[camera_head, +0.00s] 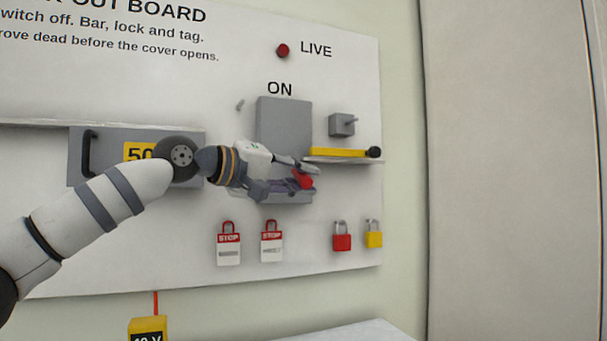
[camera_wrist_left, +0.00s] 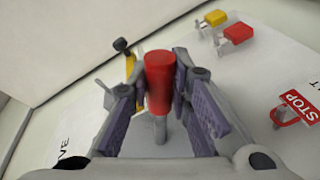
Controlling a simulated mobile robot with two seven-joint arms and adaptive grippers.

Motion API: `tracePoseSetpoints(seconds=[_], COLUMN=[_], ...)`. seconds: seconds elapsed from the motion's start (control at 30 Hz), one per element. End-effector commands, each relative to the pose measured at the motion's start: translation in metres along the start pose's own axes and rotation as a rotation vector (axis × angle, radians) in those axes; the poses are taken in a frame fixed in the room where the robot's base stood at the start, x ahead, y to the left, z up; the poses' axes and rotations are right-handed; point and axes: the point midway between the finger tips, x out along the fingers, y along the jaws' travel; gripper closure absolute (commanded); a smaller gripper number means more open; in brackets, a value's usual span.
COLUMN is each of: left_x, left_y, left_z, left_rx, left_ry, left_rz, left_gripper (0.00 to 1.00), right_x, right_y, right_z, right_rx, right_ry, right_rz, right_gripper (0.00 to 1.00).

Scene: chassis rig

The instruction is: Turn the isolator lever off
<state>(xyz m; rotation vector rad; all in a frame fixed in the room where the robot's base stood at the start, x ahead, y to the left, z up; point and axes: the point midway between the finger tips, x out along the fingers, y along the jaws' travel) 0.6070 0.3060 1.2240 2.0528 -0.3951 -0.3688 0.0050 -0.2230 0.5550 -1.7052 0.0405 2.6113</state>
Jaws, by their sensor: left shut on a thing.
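The isolator is a grey box (camera_head: 284,125) on the white board, with the word ON above it. Its lever has a red handle (camera_wrist_left: 158,82) on a grey rod (camera_wrist_left: 160,130). In the head view the red handle (camera_head: 303,179) shows at the lower right of the box, partly covered by my fingers. My left gripper (camera_head: 302,175) is shut on the red handle. In the left wrist view the fingers of the left gripper (camera_wrist_left: 158,95) stand on both sides of the handle. My right gripper is in neither view.
A red lamp (camera_head: 283,50) marked LIVE is above. A yellow bar (camera_head: 338,153) with a black knob lies on a shelf at the right. Two STOP tags (camera_head: 229,245), a red padlock (camera_head: 341,237) and a yellow padlock (camera_head: 374,234) hang below. A handled grey cover (camera_head: 106,172) is at the left.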

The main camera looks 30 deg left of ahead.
Motion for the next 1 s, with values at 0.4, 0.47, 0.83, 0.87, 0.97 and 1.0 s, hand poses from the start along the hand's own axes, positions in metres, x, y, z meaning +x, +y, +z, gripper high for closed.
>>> tracePoseSetpoints(seconds=[0.4,0.47,0.83,0.87,0.97,1.0], left_x=[0.002,0.002,0.001,0.001,0.001,0.001], left_y=[-0.015,-0.015,-0.015,-0.015,-0.015,-0.015], left_z=[0.005,0.005,0.005,0.005,0.005,0.005], left_rx=[0.186,0.197,0.219,0.219,0.219,0.219], left_ry=[0.04,0.043,0.049,0.049,0.05,0.05], left_rz=[0.032,0.034,0.04,0.04,0.04,0.04], left_gripper=[1.0,1.0,1.0,1.0,1.0,1.0], right_x=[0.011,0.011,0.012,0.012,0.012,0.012], right_y=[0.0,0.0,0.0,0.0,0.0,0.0], right_z=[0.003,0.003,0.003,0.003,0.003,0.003], right_rx=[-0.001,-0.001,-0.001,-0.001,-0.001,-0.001], right_ry=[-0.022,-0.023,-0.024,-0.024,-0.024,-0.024], right_rz=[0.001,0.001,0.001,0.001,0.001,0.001], right_gripper=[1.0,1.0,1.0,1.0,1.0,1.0])
